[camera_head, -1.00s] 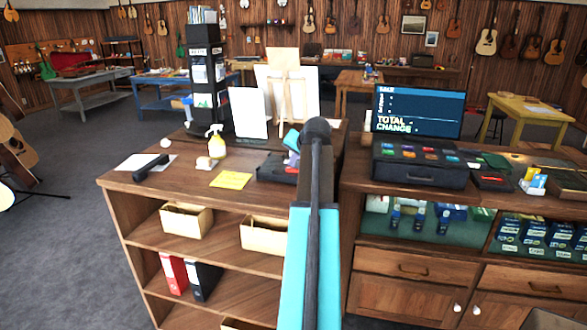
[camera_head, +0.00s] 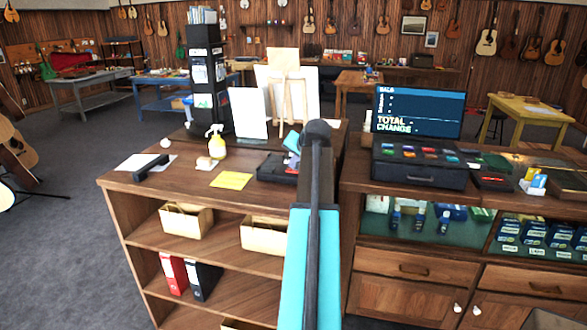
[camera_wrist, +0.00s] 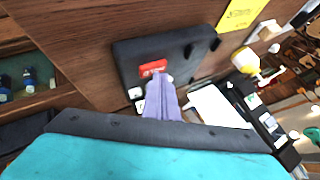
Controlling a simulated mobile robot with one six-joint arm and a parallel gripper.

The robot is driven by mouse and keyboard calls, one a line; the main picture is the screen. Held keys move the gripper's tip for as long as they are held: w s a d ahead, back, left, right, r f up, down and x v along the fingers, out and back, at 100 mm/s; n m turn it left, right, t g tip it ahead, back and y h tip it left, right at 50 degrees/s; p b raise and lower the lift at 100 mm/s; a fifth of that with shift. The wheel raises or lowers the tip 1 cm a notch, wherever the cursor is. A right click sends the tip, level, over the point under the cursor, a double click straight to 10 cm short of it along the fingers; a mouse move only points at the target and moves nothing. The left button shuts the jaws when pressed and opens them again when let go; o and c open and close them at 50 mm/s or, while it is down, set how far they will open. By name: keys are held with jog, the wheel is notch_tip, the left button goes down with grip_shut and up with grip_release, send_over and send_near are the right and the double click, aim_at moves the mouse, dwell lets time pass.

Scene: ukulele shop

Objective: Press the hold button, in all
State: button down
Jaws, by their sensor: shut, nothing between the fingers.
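A black desk device (camera_wrist: 125,58) lies on the wooden counter in the wrist view. It carries a red button (camera_wrist: 152,67) with pale marks too small to read, and small white keys (camera_wrist: 136,93) below it. My gripper (camera_wrist: 159,79) is shut and empty, its fingertips right at the lower edge of the red button. I cannot tell whether they touch it. The fingers cover part of the device face. In the head view the device (camera_head: 270,172) sits near the counter's right end, partly hidden by my arm, which also hides most of my gripper.
A yellow note (camera_head: 231,181), a spray bottle (camera_head: 217,147) and a black handset (camera_head: 150,168) lie or stand left of the device. A sign board (camera_head: 248,113) and a black rack (camera_head: 207,80) stand behind. A till screen (camera_head: 418,111) and dark tray (camera_head: 418,166) are to the right.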

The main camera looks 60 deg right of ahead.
aim_at(294, 171)
jog(key=shift+r, duration=0.15)
jog(key=shift+r+p, duration=0.55)
jog(key=shift+r, duration=0.15)
jog(key=shift+r, duration=0.1)
jog(key=shift+r+p, duration=1.5)
jog(key=shift+r, duration=0.9)
